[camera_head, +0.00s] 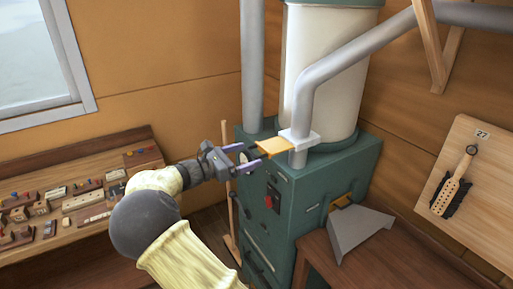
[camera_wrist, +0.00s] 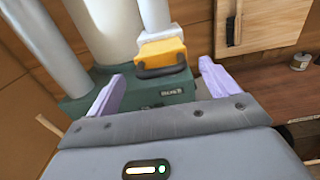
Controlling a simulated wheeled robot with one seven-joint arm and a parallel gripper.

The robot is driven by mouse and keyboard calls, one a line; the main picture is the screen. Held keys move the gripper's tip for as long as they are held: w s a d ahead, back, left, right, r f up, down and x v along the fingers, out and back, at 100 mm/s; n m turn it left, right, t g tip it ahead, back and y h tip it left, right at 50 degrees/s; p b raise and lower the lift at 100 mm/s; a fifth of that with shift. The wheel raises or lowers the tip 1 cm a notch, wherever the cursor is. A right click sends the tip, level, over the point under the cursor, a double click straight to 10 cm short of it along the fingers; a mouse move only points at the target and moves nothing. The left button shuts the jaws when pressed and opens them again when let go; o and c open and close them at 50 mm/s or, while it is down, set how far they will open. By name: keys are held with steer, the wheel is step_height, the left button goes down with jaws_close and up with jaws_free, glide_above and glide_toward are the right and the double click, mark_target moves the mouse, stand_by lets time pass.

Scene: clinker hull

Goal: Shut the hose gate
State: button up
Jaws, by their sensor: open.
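The hose gate is a yellow plate (camera_head: 276,146) with a dark handle, sticking out to the left of a white collar (camera_head: 299,139) on the grey hose pipe. In the wrist view the yellow plate (camera_wrist: 162,55) and its dark handle (camera_wrist: 162,71) lie ahead, between the fingers. My gripper (camera_head: 243,158) is open, with its lilac fingers pointing at the gate. It also shows in the wrist view (camera_wrist: 160,85), where the space between the fingers is empty. I cannot tell exactly how far the fingertips are from the handle.
A green machine cabinet (camera_head: 335,180) with a red switch stands below the gate. A workbench (camera_head: 90,205) with small blocks and tools is at left. A brown table (camera_head: 390,262) is at front right. A board with a brush (camera_head: 452,185) hangs at right.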

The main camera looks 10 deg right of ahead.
mark_target(272, 146)
steer(key=p+x, duration=0.1)
steer(key=x, duration=0.3)
steer(key=shift+w+d, duration=0.1)
steer(key=shift+d, duration=0.15)
steer(key=c, duration=1.2)
steer(key=shift+a, duration=0.1)
